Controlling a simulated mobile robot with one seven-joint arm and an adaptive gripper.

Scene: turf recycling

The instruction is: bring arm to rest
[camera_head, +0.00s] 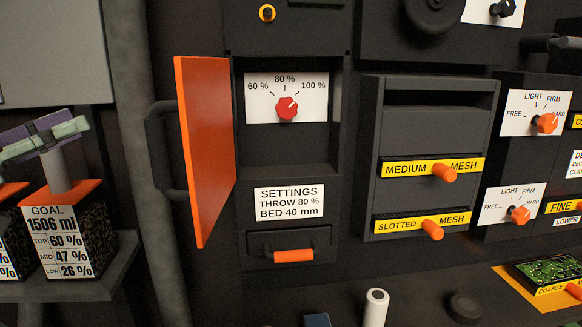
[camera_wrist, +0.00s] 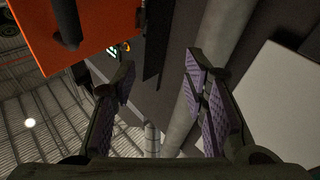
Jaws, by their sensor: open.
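My gripper (camera_head: 42,140) shows at the left edge of the head view, in front of a container with an orange top; its green fingers and purple pads are partly cut off. In the wrist view my gripper (camera_wrist: 160,85) is open, with nothing between its pads. An orange door (camera_head: 206,150) stands open to the left of a dark cabinet recess. The red knob (camera_head: 287,108) inside has its pointer turned to the upper right, towards the 100 % side. In the wrist view the orange door (camera_wrist: 85,35) is at the upper left, apart from the fingers.
A card (camera_head: 289,203) reads throw 80 %, bed 40 mm. A drawer (camera_head: 289,246) below is closed. Medium and slotted mesh panels (camera_head: 410,168) are to the right. A container labelled goal (camera_head: 65,240) sits on the left shelf. A grey pipe (camera_head: 155,150) runs beside the door.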

